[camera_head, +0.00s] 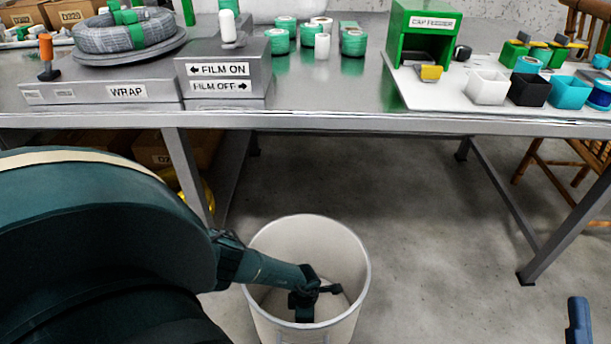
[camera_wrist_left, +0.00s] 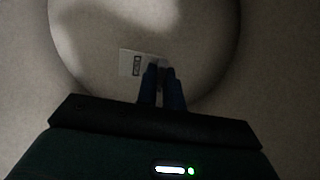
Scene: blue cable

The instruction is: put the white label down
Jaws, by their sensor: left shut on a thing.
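The white label (camera_wrist_left: 128,62), with a small dark printed mark, shows in the left wrist view at the fingertips of my left gripper (camera_wrist_left: 160,70). The gripper is shut on it. In the head view my left gripper (camera_head: 316,293) is down inside a cream bin (camera_head: 268,240) on the floor. The label cannot be made out clearly there. The bin's round inner wall and floor fill much of the wrist view. A blue piece, apparently part of my right gripper (camera_head: 578,322), shows at the lower right edge; its jaw state cannot be seen.
A metal table (camera_head: 330,118) stands behind the bin. It carries a wrap station with a grey cable coil (camera_head: 125,32), a film box (camera_head: 222,75), several green rolls, a green cap feeder (camera_head: 422,35) and small coloured bins.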

